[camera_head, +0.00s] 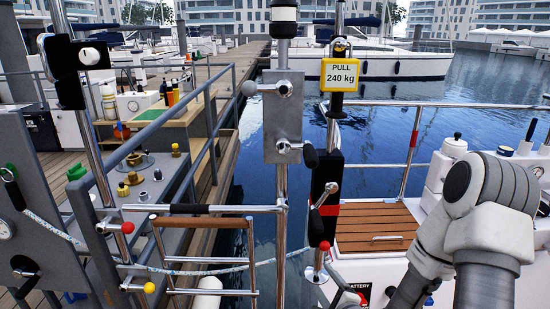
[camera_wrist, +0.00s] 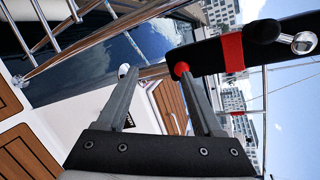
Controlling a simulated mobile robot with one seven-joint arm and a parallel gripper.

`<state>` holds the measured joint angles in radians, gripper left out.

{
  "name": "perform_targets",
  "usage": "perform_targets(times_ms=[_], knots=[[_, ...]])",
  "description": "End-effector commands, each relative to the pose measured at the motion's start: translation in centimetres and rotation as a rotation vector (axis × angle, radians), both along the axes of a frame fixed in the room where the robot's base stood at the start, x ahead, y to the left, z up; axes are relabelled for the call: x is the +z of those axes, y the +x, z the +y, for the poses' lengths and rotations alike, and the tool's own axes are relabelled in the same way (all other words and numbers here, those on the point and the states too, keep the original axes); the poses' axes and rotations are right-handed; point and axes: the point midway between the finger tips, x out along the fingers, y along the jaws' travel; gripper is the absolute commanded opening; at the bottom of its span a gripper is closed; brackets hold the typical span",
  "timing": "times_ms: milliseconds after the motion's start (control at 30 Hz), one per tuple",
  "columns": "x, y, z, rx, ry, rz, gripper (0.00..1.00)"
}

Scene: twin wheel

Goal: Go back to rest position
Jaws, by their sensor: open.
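My gripper (camera_wrist: 154,76) is open in the wrist view, its two grey fingers apart with nothing held between them. A red ball knob (camera_wrist: 181,69) shows by the tip of the right finger; I cannot tell whether they touch. Behind it runs a black block with a red band (camera_wrist: 229,53) and a black knob (camera_wrist: 264,31). In the head view the black block (camera_head: 324,190) stands upright, with a red ball knob (camera_head: 324,246) at its lower end. My grey arm comes in at the lower right; the fingertips are not clear there.
A chrome post with a grey plate (camera_head: 283,117) stands in the middle. A yellow "PULL 240 kg" sign (camera_head: 340,75) hangs at the top right. A metal ladder (camera_head: 205,255) and a rope lie at the lower left. A boat with a wooden hatch (camera_head: 375,222) is behind my arm.

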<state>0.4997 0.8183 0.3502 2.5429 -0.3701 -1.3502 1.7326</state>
Motion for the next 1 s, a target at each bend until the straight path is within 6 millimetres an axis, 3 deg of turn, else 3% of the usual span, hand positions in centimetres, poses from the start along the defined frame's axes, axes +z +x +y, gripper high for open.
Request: perform_targets(times_ms=[267,567,767,1000], knots=[[3.3,0.6,-1.0,0.186,-0.536,0.096,0.68],[8.6,-1.3,-2.6,0.367,-1.004,0.212,0.68],[12.9,-4.3,-3.4,0.495,-1.239,0.288,0.68],[17.7,-9.7,-3.3,0.685,-1.440,0.352,0.68]])
